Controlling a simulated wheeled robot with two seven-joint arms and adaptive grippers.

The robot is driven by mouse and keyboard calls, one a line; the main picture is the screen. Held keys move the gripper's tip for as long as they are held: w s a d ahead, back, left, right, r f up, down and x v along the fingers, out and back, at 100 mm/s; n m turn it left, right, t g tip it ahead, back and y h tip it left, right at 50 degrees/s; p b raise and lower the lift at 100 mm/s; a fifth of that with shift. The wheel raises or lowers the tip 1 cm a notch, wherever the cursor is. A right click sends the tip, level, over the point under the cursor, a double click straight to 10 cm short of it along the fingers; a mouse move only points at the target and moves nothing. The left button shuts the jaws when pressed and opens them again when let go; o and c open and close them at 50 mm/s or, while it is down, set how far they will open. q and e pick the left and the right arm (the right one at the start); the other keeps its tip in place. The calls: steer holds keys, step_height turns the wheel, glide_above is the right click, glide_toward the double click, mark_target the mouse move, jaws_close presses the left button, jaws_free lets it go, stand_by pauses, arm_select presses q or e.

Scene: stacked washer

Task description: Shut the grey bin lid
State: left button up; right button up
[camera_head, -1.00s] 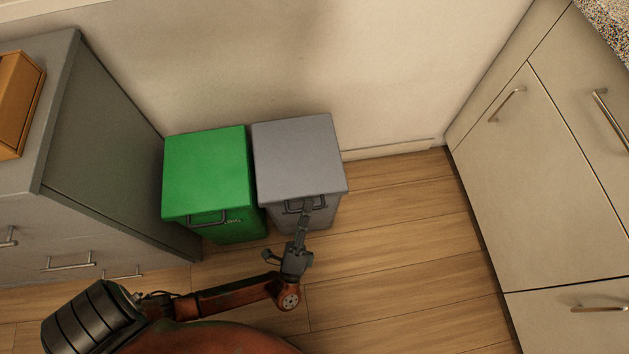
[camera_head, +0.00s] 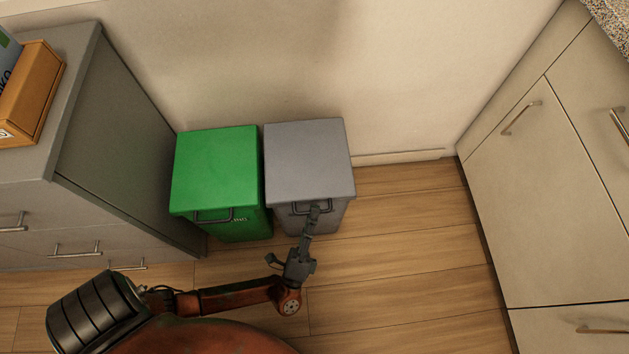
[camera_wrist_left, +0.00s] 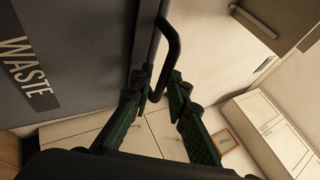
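The grey bin (camera_head: 330,222) stands against the wall, right of the green bin. Its grey lid (camera_head: 308,160) lies over the top and looks flat, with a dark loop handle at its front edge; I cannot tell whether a small gap remains beneath it. My left gripper (camera_head: 314,212) is at this handle, in front of the bin. The bin's front with the word WASTE (camera_wrist_left: 28,70) shows there too. My right gripper is out of view.
The green bin (camera_head: 215,170) is close on the left, its lid down. A grey drawer cabinet (camera_head: 110,130) with an orange box (camera_head: 32,95) stands further left. Pale cabinets (camera_head: 530,190) stand at the right. The wooden floor (camera_head: 410,240) between is clear.

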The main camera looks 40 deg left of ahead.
arm_select(q)
steer(key=v, duration=1.1)
steer(key=shift+s, duration=0.2)
